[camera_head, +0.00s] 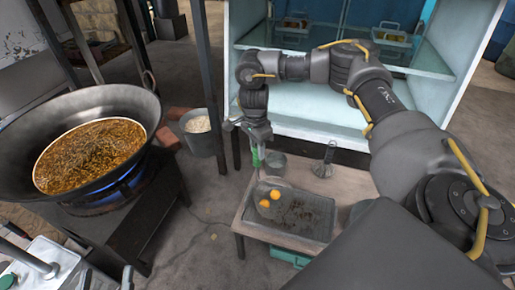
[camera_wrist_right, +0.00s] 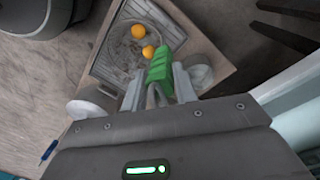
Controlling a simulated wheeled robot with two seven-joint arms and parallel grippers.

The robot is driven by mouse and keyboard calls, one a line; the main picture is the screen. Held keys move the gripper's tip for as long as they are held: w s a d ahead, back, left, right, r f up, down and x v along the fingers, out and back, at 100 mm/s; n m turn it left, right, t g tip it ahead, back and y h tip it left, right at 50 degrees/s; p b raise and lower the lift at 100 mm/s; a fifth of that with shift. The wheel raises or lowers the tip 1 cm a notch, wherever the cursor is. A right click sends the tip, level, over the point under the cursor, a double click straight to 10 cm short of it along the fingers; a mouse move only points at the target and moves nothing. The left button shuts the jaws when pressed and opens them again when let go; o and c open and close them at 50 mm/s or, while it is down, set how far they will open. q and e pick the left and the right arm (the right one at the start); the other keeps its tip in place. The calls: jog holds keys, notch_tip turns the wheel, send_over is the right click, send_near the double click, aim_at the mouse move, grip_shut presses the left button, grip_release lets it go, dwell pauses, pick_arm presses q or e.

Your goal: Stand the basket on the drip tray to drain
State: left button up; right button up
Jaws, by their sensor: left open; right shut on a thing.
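My right gripper (camera_head: 257,150) is shut on the green handle (camera_wrist_right: 160,68) of the basket; it also shows in the right wrist view (camera_wrist_right: 158,95). The basket (camera_head: 272,204) is a faint, see-through mesh bowl around two orange balls (camera_head: 275,194). It is over the left part of the drip tray (camera_head: 318,234); I cannot tell whether it touches. The drip tray is a shallow dark rectangle on a low wooden table, with dark bits to the right of the basket. My left gripper (camera_head: 90,271) is at the lower left edge, partly cut off, open and apart from the basket.
A large wok (camera_head: 140,100) of brown liquid stands over a blue flame at left. A pale-filled bucket (camera_head: 203,135) stands behind the table (camera_head: 345,185). A glass flask (camera_head: 325,162) and small cup (camera_head: 276,160) sit at its back. A pale cabinet (camera_head: 300,100) stands behind.

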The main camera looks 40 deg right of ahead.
jog(key=shift+f, duration=0.3)
jog(key=o, duration=1.1)
jog(key=shift+f, duration=0.1)
jog(key=shift+r, duration=0.2)
jog(key=r+p, duration=0.2)
jog(key=r, duration=0.3)
jog(key=shift+w+r, duration=0.1)
jog(key=shift+w, duration=0.1)
jog(key=r+p, duration=0.1)
jog(key=r, duration=0.4)
jog(key=shift+w+p, duration=0.2)
jog(key=shift+p, duration=0.2)
jog(key=shift+r, duration=0.15)
pick_arm(q)
jog(key=a+f+n+g+y, duration=0.1)
jog(key=a+f+g+y, duration=0.2)
jog(key=f, duration=0.3)
jog(key=s+a+f+n+g+y, duration=0.1)
jog(key=a+f+g+y, duration=0.3)
jog(key=a+f, duration=0.1)
jog(key=shift+s+f+n, duration=0.2)
jog(key=shift+f+n, duration=0.1)
jog(key=shift+f, duration=0.25)
